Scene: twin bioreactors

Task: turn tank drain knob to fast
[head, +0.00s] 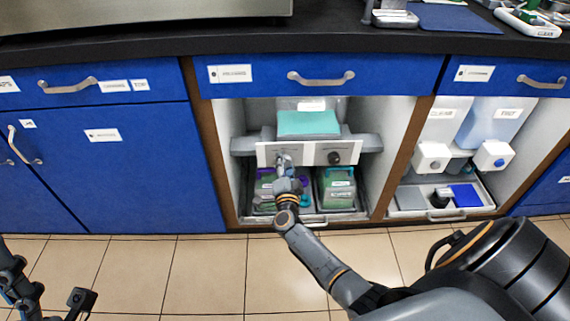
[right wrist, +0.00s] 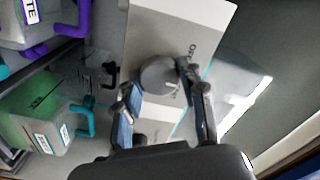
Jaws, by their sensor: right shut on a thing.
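A pale control panel (head: 308,153) with two knobs sits across the open middle cabinet. My right gripper (head: 284,163) is at the left knob, which it mostly hides in the head view. In the right wrist view a round grey knob (right wrist: 158,74) is between the fingertips of my right gripper (right wrist: 158,88), which is shut on it. The dark right knob (head: 334,158) is free. Small print beside the held knob is too blurred to read surely, and I cannot tell its setting. Part of my left arm, with its gripper (head: 80,302), shows at the lower left; its jaws are unclear.
Below the panel stand a container with purple parts (head: 265,183) and a green container (head: 338,187). A teal-filled tank (head: 308,121) is above. Cabinet walls (head: 402,135) bound the space on both sides. The tiled floor (head: 190,275) in front is clear.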

